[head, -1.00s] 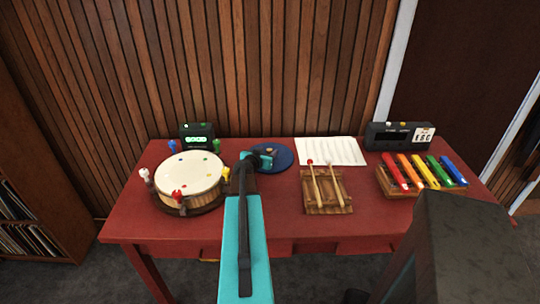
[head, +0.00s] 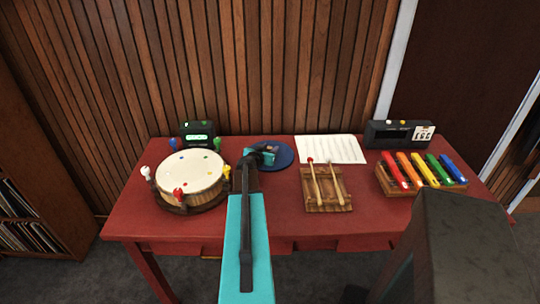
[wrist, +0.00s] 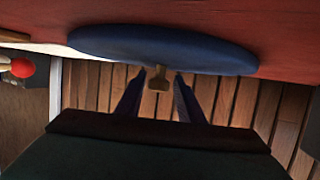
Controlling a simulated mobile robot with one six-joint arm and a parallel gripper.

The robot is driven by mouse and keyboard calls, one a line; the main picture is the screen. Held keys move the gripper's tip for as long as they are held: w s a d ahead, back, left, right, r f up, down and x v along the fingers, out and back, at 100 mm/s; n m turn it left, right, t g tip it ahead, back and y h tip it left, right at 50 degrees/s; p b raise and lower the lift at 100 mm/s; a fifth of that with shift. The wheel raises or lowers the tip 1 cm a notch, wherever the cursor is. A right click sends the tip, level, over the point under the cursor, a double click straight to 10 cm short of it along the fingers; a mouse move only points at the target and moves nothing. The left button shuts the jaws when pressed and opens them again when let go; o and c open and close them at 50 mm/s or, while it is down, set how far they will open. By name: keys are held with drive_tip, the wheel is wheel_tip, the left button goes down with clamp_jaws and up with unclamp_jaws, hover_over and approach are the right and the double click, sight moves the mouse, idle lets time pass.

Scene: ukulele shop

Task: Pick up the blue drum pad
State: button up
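The blue drum pad (head: 284,160) is a flat dark-blue disc lying at the back middle of the red table. It also shows in the wrist view (wrist: 165,46), with a small brown knob (wrist: 159,78) standing from it. My gripper (wrist: 160,75) is open, one finger on each side of the knob, with a small gap to each. In the head view my arm reaches over the table and its end hides the left part of the pad.
A drum (head: 188,177) with coloured pegs stands left of the pad, a dark device (head: 198,135) behind it. Right are a paper sheet (head: 330,149), a wooden block with two mallets (head: 325,204), a coloured xylophone (head: 422,182) and a black clock (head: 400,134). A slatted wall is close behind.

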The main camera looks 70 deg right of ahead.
sight(269, 147)
clamp_jaws()
drive_tip(key=shift+r, duration=0.15)
drive_tip(key=shift+r+b, duration=0.7)
drive_tip(key=shift+r, duration=4.2)
